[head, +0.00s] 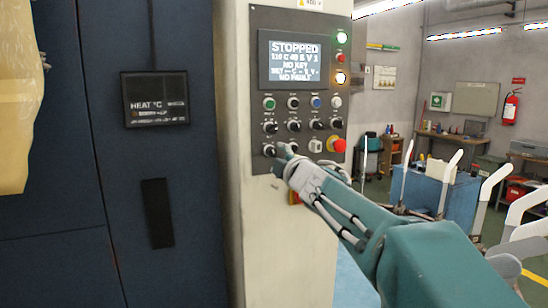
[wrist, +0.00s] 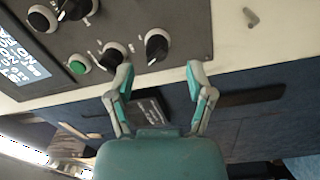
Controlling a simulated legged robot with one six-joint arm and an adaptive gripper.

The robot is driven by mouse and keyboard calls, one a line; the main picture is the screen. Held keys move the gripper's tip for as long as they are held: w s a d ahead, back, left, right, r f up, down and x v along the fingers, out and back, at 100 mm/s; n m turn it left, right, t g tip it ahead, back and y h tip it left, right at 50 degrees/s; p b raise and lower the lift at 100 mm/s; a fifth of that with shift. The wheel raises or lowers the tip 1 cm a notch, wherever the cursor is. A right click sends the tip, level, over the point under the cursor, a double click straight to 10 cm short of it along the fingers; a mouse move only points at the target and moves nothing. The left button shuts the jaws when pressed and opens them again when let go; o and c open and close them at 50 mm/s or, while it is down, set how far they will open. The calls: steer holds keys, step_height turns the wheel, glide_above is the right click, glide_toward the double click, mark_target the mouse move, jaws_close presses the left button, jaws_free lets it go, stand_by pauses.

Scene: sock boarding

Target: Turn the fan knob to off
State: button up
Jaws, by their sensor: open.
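A grey control panel (head: 302,85) carries several black knobs, buttons and a screen reading "STOPPED". The bottom-left black knob (head: 268,150) is closest to my gripper (head: 283,161). The same knob shows in the wrist view (wrist: 157,47), on a light round base with its grip tilted. My gripper (wrist: 159,72) is open, its two fingertips apart on either side of this knob's line, just short of it. The knob appears untouched. Another black knob (wrist: 110,56) is beside the left finger in the wrist view. The knob labels are too small to read, so I cannot confirm which one is the fan's.
A red emergency stop button (head: 338,145) stands at the panel's lower right. A green button (wrist: 78,66) is near the knobs. A blue cabinet with a heat display (head: 155,98) is at left. A blue cart (head: 430,190) stands behind my arm at right.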

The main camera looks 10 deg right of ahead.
steer(key=s+d, duration=0.1)
steer(key=s, duration=0.7)
steer(key=shift+s+d+f, duration=0.15)
steer(key=shift+s+f, duration=0.05)
steer(key=shift+f, duration=0.1)
